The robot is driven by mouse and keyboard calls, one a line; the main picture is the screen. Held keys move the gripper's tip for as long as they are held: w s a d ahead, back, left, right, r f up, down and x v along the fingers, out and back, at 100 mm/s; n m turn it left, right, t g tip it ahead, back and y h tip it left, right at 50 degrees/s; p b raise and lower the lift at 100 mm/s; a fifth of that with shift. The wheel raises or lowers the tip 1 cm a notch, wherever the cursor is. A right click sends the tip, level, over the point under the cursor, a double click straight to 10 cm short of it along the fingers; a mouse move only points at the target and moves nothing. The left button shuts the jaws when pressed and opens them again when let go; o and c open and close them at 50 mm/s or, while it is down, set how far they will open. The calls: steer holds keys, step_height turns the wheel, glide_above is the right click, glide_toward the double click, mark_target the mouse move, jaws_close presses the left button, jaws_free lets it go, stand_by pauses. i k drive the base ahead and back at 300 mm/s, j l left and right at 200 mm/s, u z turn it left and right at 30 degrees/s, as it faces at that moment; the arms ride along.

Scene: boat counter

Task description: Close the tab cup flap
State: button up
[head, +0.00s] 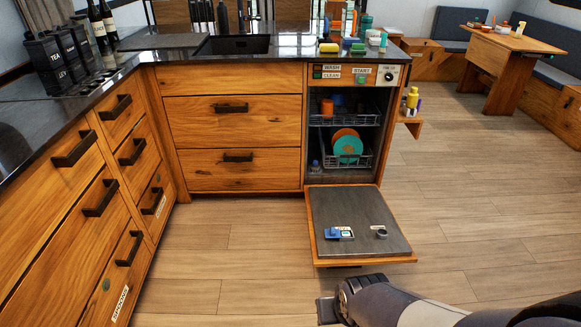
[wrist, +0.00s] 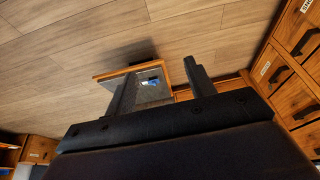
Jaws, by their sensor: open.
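The dishwasher door (head: 358,212) is folded down flat. On its inner face sits the tab cup (head: 347,233), small and light-coloured, with a blue flap (head: 331,233) at its left side. The flap looks open, but its exact angle is too small to tell. In the wrist view the blue part (wrist: 153,82) shows on the grey door panel between my fingers, farther off. My gripper (wrist: 160,78) is open and empty, its two dark fingers apart. In the head view my gripper (head: 326,309) is low at the front edge of the door, apart from the flap.
A round dark cap (head: 381,233) sits right of the cup on the door. Racks with plates (head: 347,147) stand inside the dishwasher. Drawers with protruding handles (head: 124,248) line the left. The wooden floor (head: 468,220) to the right is clear.

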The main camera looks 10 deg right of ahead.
mark_target(332, 232)
steer(key=i+l+u, duration=0.1)
steer(key=i, duration=0.25)
steer(key=i+l+u, duration=0.1)
steer(key=i+l, duration=0.15)
steer(key=i, duration=0.15)
steer(key=i+l+u, duration=0.1)
steer(key=i, duration=0.25)
steer(key=l, duration=0.1)
